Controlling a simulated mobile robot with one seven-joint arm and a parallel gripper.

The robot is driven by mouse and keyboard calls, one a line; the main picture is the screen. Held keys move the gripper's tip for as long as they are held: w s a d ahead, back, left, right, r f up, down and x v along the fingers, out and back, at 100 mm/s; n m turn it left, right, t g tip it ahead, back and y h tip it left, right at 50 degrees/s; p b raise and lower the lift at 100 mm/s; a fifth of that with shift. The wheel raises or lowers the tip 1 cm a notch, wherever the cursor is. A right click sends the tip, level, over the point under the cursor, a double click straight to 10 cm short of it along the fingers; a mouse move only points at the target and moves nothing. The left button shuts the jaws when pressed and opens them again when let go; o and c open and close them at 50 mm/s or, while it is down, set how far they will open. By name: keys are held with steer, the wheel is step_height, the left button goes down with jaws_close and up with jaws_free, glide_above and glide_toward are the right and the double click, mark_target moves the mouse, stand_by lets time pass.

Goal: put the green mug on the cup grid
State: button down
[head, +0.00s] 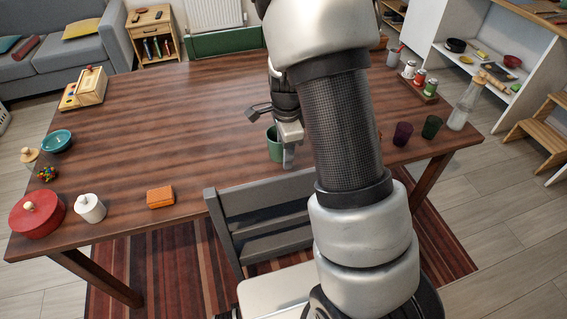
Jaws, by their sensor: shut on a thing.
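The green mug (274,146) is in the head view, at the middle of the wooden table near the chair. My gripper (286,151) is shut on the mug's right side. One finger shows outside the mug; the other is hidden. The mug looks upright, but I cannot tell whether it touches the table. I cannot make out the cup grid; my arm hides part of the table on the right.
The table's (170,115) middle left is clear. A red pot (38,214), white jar (90,208), orange block (160,197) and teal bowl (57,141) stand left. A grey chair (262,205) is in front.

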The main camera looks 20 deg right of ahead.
steer(key=shift+f+b, duration=0.4)
steer(key=shift+f, duration=1.45)
steer(key=shift+f, duration=0.2)
steer(key=c, duration=1.2)
jaws_free()
steer(key=shift+r, duration=0.1)
